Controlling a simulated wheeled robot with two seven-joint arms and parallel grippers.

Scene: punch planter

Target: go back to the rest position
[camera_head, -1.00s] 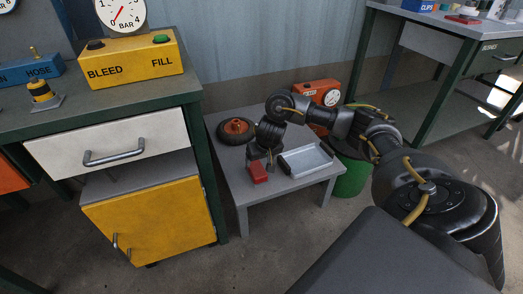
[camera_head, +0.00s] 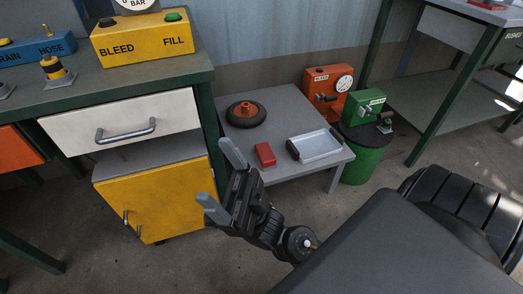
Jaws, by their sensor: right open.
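My right gripper (camera_head: 222,182) is raised in front of the low grey table, with its two pale fingers spread apart and nothing between them. Its dark wrist and arm reach up from the lower middle of the view. In the picture it overlaps the yellow cabinet door's right side and the table's front left leg area. A red block (camera_head: 265,154) lies on the low table (camera_head: 290,108), apart from the gripper. A silver tray (camera_head: 318,146) and an orange-hubbed wheel (camera_head: 246,113) also rest on that table. My left gripper is not in view.
A green workbench with a white drawer (camera_head: 122,125) and yellow cabinet (camera_head: 155,199) stands at left. A yellow BLEED/FILL box (camera_head: 142,38) sits on it. An orange gauge unit (camera_head: 321,88) and a green machine (camera_head: 362,105) on a green drum (camera_head: 365,158) stand behind the table. Another bench is at right.

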